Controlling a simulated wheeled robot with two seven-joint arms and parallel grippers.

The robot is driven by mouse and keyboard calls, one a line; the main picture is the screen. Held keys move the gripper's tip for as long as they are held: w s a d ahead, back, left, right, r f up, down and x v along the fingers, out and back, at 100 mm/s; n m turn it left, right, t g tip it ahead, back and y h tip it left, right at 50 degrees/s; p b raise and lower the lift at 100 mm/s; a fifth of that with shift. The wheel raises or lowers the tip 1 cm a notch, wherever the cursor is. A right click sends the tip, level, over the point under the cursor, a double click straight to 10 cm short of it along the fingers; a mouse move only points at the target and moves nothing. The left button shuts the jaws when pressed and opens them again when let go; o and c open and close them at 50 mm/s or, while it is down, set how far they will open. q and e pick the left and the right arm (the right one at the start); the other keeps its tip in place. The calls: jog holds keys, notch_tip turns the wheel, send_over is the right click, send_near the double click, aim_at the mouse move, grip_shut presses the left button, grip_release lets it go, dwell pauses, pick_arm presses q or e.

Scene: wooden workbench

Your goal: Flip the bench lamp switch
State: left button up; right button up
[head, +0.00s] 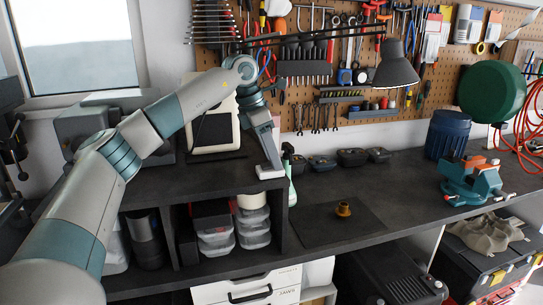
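The bench lamp has a dark grey conical shade (395,68) at the upper right of centre, on a thin black arm (320,37) that runs left in front of the pegboard. I cannot make out its switch. My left arm comes in from the left, bends at the top and reaches down to my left gripper (270,172), which is over the raised shelf's right end. Its fingers are too small and foreshortened to tell open from shut, and I see nothing held. My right gripper is not in view.
A small brass-coloured part (343,209) sits on a dark mat (312,224) on the bench. A green-topped bottle (289,165) stands close to my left gripper. A teal vise (472,180) and a blue canister (447,135) stand at right. The bench between mat and vise is clear.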

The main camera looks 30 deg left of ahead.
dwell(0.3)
pick_arm(q)
jog(key=shift+s+a+r+b, duration=0.15)
jog(key=shift+r+b, duration=0.15)
jog(key=shift+r, duration=0.3)
jog(key=b+v, duration=0.2)
jog(key=v, duration=1.4)
jog(key=shift+b, duration=0.35)
